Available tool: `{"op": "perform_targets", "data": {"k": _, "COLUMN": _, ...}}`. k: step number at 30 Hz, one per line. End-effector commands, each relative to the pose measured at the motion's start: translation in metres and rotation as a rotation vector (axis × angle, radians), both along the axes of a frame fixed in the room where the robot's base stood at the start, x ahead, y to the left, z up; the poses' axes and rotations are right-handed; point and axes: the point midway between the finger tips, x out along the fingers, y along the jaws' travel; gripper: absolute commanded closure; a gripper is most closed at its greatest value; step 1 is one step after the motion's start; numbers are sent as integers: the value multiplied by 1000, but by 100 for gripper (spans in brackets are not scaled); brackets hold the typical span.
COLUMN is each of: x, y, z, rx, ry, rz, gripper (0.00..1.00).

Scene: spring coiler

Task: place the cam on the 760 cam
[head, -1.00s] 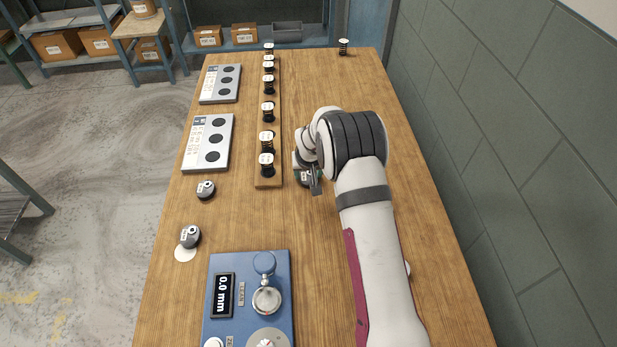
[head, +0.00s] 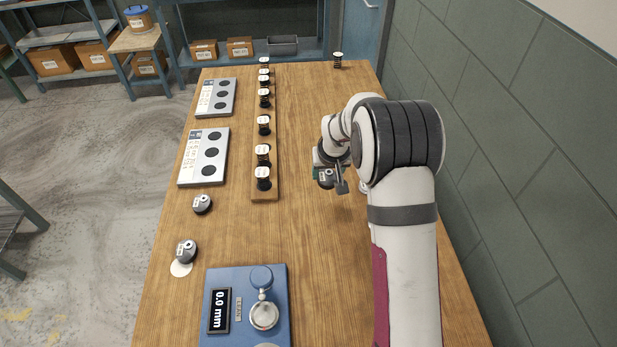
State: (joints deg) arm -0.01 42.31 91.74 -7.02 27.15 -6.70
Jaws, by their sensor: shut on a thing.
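My gripper (head: 334,183) is over the middle right of the table, shut on a dark cam (head: 326,178) with a small pale label. The held cam appears to be above the wood. Two similar dark grey cams are at the left edge of the table: one (head: 202,203) stands alone, and the other (head: 186,250) stands partly over a white disc (head: 180,269). Their labels are too small to read, so I cannot tell which is the 760 cam. My gripper is to the right of both, well apart from them.
A wooden rack (head: 265,193) with several black springs runs between my gripper and the left side. Two grey plates (head: 187,176) with dark round spots lie left of it. A blue gauge (head: 277,300) reading 0.0 mm is in front. Bare wood lies between rack and gauge.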

Motion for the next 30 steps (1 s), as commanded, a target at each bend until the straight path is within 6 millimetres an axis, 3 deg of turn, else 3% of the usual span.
{"op": "perform_targets", "data": {"k": 4, "x": -14, "y": -31, "z": 21, "rx": 1, "ry": -3, "rz": -4, "gripper": 100}}
{"op": "perform_targets", "data": {"k": 9, "x": -23, "y": -48, "z": 32, "rx": 0, "ry": -1, "rz": -1, "gripper": 100}}
{"op": "perform_targets", "data": {"k": 13, "x": -23, "y": -49, "z": 35, "rx": 0, "ry": -1, "rz": 4, "gripper": 100}}
{"op": "perform_targets", "data": {"k": 16, "x": -17, "y": -35, "z": 35, "rx": -1, "ry": 0, "rz": 48, "gripper": 100}}
{"op": "perform_targets", "data": {"k": 20, "x": -2, "y": 9, "z": 39, "rx": -4, "ry": 4, "rz": 184, "gripper": 100}}
{"op": "perform_targets", "data": {"k": 25, "x": 14, "y": 96, "z": 46, "rx": -6, "ry": 7, "rz": 436, "gripper": 100}}
{"op": "perform_targets", "data": {"k": 30, "x": 14, "y": 178, "z": 54, "rx": -2, "ry": 2, "rz": 671, "gripper": 100}}
